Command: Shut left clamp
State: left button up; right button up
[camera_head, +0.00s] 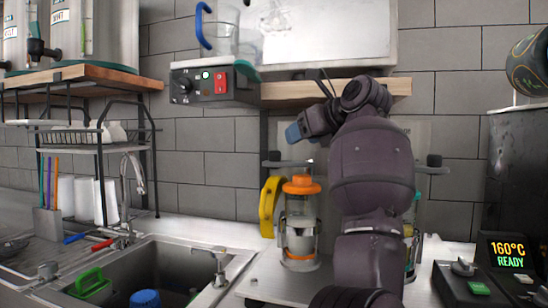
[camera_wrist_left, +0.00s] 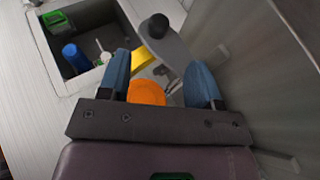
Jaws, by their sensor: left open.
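The sealer stands at the back of the counter, with a bar that has a dark knob at each end. The left clamp looks to be the grey lever with a black knob (camera_wrist_left: 159,27), and the bar's left end (camera_head: 274,160) shows in the head view. I cannot tell how far it is closed. Below it is a clear cup with an orange lid (camera_head: 301,185); the lid shows as an orange disc in the wrist view (camera_wrist_left: 147,92). My left gripper (camera_head: 299,131) is open and empty above the orange lid, its blue fingers (camera_wrist_left: 160,72) apart near the lever. My right gripper is out of view.
A yellow handle (camera_head: 268,207) stands just left of the cup. A sink (camera_head: 180,262) with green and blue items lies left. A wooden shelf (camera_head: 285,91) is close above my gripper. A black machine (camera_head: 512,170) stands right.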

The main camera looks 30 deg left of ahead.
pick_arm(q)
jog(key=b+x, duration=0.1)
jog(key=x, duration=0.9)
jog(key=shift+w+a+f, duration=0.15)
jog(key=shift+a+f, duration=0.05)
jog(key=shift+a, duration=0.05)
jog(key=shift+c, duration=0.3)
grip_shut()
